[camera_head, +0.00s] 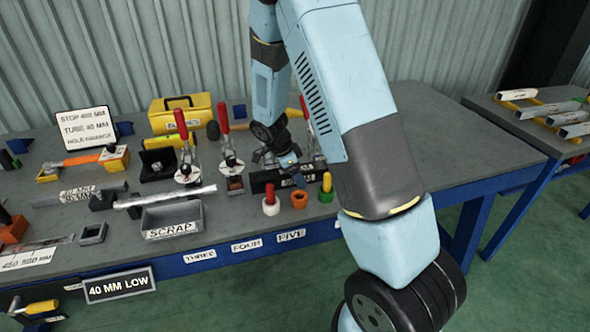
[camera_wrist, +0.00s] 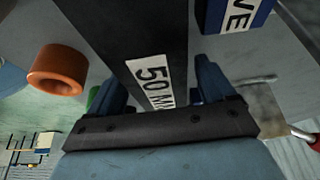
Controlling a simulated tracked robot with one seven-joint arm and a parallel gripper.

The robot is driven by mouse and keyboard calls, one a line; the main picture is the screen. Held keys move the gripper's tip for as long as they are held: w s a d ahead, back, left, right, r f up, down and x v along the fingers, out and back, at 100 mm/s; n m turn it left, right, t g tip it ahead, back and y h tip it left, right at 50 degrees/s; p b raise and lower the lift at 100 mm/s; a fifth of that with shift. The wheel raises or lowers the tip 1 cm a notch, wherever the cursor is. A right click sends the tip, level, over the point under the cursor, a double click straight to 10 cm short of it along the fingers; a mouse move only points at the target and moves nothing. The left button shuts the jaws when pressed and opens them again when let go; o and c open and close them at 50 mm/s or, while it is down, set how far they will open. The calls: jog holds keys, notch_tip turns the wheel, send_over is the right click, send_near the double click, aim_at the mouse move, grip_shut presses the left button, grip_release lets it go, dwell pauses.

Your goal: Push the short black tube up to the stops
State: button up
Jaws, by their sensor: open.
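The short black tube (camera_head: 262,183) lies on the bench in the head view, partly covered by my gripper (camera_head: 292,176). In the wrist view the black tube (camera_wrist: 150,32) carries a white "50 MM" label and runs between the two blue fingers of my gripper (camera_wrist: 160,88). The fingers are open, one on each side of the tube. I cannot tell whether either finger touches it. I cannot clearly identify the stops in either view. My arm hides part of the bench behind the tube.
An orange ring (camera_head: 299,200), a red-topped white peg (camera_head: 270,201) and a yellow-topped green peg (camera_head: 326,188) stand in front of the tube. Red-handled clamps (camera_head: 229,150) stand to the left. A scrap tray (camera_head: 171,221) is farther left. The bench's right side (camera_head: 470,150) is clear.

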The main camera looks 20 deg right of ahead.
jog(key=shift+c, duration=0.4)
grip_shut()
dwell(0.4)
jog(key=shift+d, duration=1)
dwell(0.8)
jog(key=shift+w, duration=0.1)
jog(key=shift+o, duration=0.8)
grip_release()
jog(key=shift+r, duration=0.1)
